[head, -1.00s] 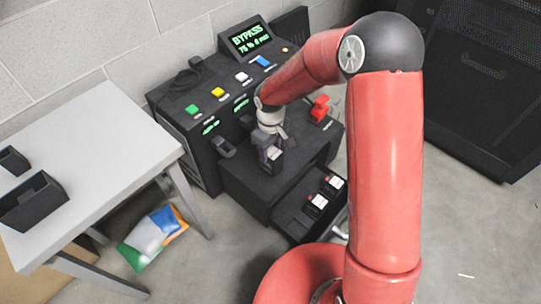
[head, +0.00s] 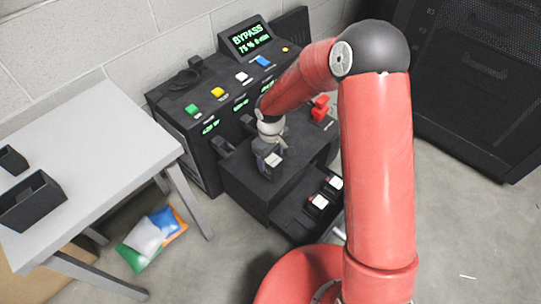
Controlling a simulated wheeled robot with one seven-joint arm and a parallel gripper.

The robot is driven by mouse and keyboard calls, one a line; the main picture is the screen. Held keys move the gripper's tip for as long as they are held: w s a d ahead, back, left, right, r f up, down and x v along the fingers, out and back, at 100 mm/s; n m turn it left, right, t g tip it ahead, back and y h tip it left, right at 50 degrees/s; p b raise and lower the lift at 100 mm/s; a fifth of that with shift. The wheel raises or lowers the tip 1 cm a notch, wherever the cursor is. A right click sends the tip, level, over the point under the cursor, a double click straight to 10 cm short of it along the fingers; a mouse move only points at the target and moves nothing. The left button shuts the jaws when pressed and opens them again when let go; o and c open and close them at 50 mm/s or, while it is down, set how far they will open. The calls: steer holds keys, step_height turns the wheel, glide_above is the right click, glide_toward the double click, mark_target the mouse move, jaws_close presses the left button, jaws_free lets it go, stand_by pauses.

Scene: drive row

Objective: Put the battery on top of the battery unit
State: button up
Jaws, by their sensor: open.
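The battery unit (head: 240,185) is a black console with a flat lower top and an open drawer at its front. Two dark batteries with white and red tops, one nearer (head: 318,202) and one farther (head: 334,183), sit in the drawer. My gripper (head: 268,170) is open and points down over the unit's lower top, left of the drawer. A small white and red patch, like a battery's top (head: 273,159), shows at the fingers. The fingers and wrist partly hide it, and I cannot tell whether it touches them.
The unit's raised back has green, yellow, white and blue buttons and a lit display (head: 251,40). A red switch handle (head: 320,107) stands right of my gripper. A white table (head: 95,150) with black bins is at left. Colourful bags (head: 152,235) lie on the floor.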

step_height(320, 180, up, 12)
steer(key=p, duration=0.1)
steer(key=shift+r+p, duration=0.2)
steer(key=shift+p, duration=0.1)
steer(key=s+d+r+m+t, duration=0.2)
steer(key=s+d+r+m, duration=0.15)
steer(key=d+r, duration=0.45)
steer(key=s+d+r+m+t, duration=0.1)
steer(key=s+d+r+m, duration=0.2)
steer(key=s, duration=0.6)
steer(key=s+d+r+m+t, duration=0.2)
steer(key=s+d+r+m, duration=0.2)
steer(key=s+d+r, duration=0.4)
steer(key=shift+s+d+t, duration=0.15)
steer(key=shift+s+t, duration=0.15)
steer(key=shift+s, duration=0.45)
steer(key=shift+d+r, duration=0.1)
steer(key=shift+r, duration=0.15)
